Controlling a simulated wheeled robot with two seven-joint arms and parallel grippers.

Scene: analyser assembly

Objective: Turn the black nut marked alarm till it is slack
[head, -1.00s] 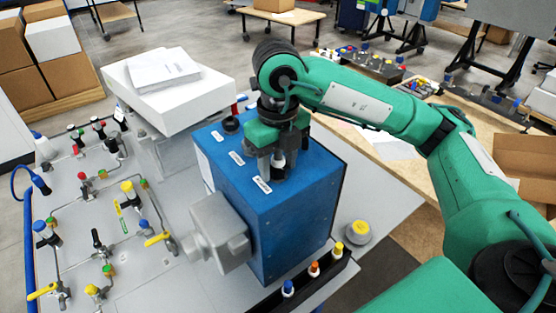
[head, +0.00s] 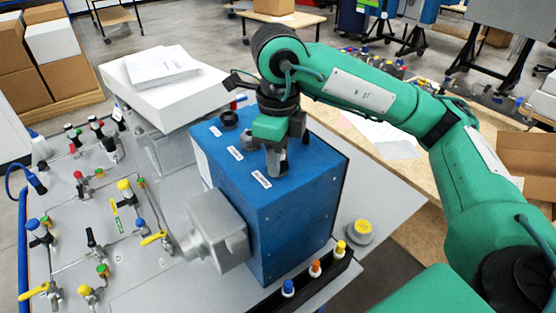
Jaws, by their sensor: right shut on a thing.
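The blue analyser box (head: 300,215) stands on the grey bench with three white labels on its top, too small to read. My right gripper (head: 276,165) points down at the top, beside the front label (head: 261,179). It is shut on a black nut there, which the fingers almost wholly hide, so I cannot confirm its marking. Another black nut (head: 229,118) stands by the rear label (head: 217,132). The middle label (head: 235,153) has a dark fitting (head: 246,139) beside it, partly hidden by my gripper. My left gripper is not in view.
A grey housing (head: 217,228) sticks out from the box's left side. A rack (head: 325,275) with blue, orange and yellow capped bottles is in front. A valve panel (head: 75,215) lies left, and a white box with papers (head: 165,65) behind.

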